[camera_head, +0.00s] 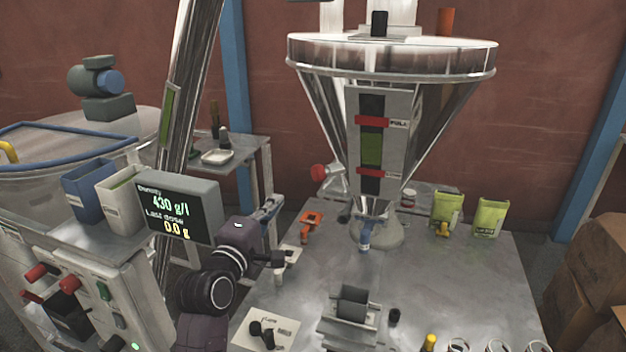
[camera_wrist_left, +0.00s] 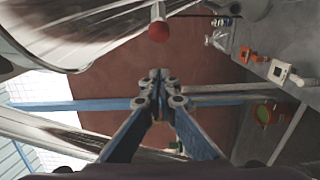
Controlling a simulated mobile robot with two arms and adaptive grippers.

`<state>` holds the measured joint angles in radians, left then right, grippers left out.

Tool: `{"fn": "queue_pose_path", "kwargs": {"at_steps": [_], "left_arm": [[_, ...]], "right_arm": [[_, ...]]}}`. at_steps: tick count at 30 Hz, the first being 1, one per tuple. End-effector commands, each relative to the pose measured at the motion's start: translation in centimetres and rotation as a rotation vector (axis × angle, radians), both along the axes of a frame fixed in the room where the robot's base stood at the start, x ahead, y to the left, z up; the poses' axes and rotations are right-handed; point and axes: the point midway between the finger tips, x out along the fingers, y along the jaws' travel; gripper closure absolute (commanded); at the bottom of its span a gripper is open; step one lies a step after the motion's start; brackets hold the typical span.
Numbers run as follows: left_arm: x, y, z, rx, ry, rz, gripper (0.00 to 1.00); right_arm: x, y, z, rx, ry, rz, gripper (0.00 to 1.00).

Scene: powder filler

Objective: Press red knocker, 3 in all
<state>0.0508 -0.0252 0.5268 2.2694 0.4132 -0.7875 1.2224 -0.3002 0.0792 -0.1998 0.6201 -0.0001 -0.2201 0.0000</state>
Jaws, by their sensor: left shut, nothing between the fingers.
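The red knocker (camera_head: 318,172) is a round red knob on the left side of the steel hopper cone (camera_head: 427,120). It also shows in the left wrist view as a red ball (camera_wrist_left: 158,31) on a pale rod, beyond my fingertips and above them in the picture. My left gripper (camera_head: 272,206) is in front of the blue-framed back area, to the left of and below the knocker in the head view. In the left wrist view its fingers (camera_wrist_left: 160,92) meet at the tips, shut and empty. A gap shows between the fingertips and the knocker. My right gripper is out of view.
A display box (camera_head: 180,208) reading 430 g/l and 0.0 g stands left of my left arm.

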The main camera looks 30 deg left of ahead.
Motion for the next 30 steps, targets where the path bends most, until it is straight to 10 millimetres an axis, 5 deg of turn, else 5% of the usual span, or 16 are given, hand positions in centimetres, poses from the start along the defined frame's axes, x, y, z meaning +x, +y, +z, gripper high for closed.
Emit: {"fn": "queue_pose_path", "kwargs": {"at_steps": [13, 30], "left_arm": [[0.9, 0.2, 0.2, -0.001, -0.001, -0.001, 1.0], [10.5, 2.0, 0.3, -0.002, 0.001, -0.003, 1.0]], "right_arm": [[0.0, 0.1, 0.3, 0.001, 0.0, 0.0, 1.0], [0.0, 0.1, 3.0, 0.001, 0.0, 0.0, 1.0]]}}
